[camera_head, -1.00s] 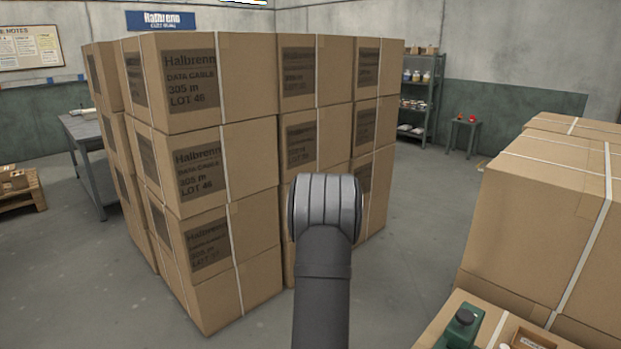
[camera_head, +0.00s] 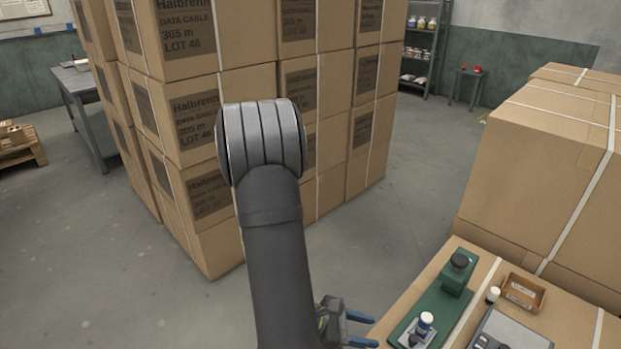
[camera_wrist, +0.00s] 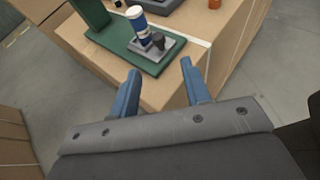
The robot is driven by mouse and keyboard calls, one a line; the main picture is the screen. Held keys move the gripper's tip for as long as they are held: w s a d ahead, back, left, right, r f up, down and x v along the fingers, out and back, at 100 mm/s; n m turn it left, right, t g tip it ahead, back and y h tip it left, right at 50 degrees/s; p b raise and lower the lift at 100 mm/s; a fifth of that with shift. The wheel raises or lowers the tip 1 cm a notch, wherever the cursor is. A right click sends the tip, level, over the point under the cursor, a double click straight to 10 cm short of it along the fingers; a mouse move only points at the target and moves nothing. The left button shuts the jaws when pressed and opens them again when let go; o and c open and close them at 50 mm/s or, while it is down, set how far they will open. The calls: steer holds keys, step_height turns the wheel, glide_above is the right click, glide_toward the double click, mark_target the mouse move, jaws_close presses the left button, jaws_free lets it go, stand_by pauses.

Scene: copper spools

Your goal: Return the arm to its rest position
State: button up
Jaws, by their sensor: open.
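My gripper (camera_head: 362,330) shows at the bottom of the head view, its blue fingers pointing right, just left of the carton top. In the wrist view my gripper (camera_wrist: 158,86) is open, with its two blue fingers apart and nothing between them. Its tips are before the near edge of a carton (camera_wrist: 175,90) that bears a green base plate (camera_wrist: 112,42). My arm (camera_head: 268,200) rises in the middle of the head view and bends at a grey ribbed joint.
On the carton top stand a green device (camera_head: 457,275), a blue-and-white bottle (camera_wrist: 141,22) on a grey block, a small open box (camera_head: 524,292) and a grey device (camera_head: 510,332). Tall strapped cartons (camera_head: 215,110) stand behind my arm. Larger cartons (camera_head: 535,170) stand right. Floor between is clear.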

glide_toward(410, 338)
steer(key=x, duration=0.8)
steer(key=shift+s+d+f, duration=0.2)
steer(key=shift+s+d, duration=0.05)
steer(key=shift+w+d, duration=0.2)
steer(key=shift+w, duration=0.05)
stand_by(0.7)
